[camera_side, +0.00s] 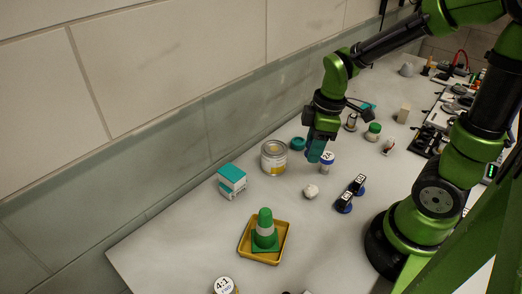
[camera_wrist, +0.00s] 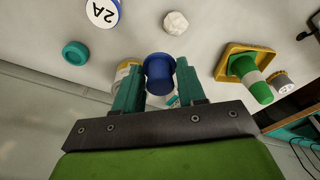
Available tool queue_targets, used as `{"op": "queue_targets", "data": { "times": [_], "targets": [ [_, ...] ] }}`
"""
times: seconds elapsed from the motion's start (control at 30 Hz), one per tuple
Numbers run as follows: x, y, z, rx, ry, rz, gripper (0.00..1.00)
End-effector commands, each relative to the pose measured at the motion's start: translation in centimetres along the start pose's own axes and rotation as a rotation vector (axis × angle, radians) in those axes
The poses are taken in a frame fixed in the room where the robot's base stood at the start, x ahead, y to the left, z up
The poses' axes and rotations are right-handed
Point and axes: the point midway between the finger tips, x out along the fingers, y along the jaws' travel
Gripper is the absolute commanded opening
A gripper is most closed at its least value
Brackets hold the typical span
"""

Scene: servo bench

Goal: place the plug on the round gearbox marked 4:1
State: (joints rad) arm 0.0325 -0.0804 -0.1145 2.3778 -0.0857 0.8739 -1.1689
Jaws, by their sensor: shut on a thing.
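My gripper (camera_side: 315,155) is shut on a blue round plug (camera_wrist: 160,72), held between its two teal fingers in the wrist view (camera_wrist: 156,90). In the side view the fingers largely hide the plug, and it is held above the bench near the can. The round gearbox marked 4:1 (camera_side: 224,286) has a white top and yellowish rim. It stands at the bottom edge of the side view, partly cut off, well away from my gripper and nearer the camera. A small round thing beside the cone in the wrist view (camera_wrist: 283,83) may be this gearbox.
A green cone (camera_side: 265,230) stands in a yellow tray (camera_side: 244,246) between my gripper and the gearbox. Nearby are a can (camera_side: 274,158), a teal-topped box (camera_side: 232,181), a teal ring (camera_side: 297,143), a white lump (camera_side: 311,191) and a blue-and-white round piece (camera_side: 327,162).

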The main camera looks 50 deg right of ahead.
Motion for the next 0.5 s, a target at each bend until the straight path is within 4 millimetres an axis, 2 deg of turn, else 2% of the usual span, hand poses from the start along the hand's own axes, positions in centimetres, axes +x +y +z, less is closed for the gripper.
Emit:
{"op": "queue_targets", "data": {
  "times": [0.03,0.1,0.2,0.4,0.5],
  "targets": [
    [0.2,-2.6,-1.8,-0.114,0.001,-0.017,0.08],
    [0.5,-5.9,-3.5,-0.254,0.002,-0.037,0.08],
    [0.8,-10.9,-4.9,-0.454,0.001,-0.065,0.08],
    [1.1,-19.4,-5.0,-0.798,-0.005,-0.110,0.08],
    [1.1,-22.4,-4.2,-0.927,-0.010,-0.127,0.08]
  ]
}}
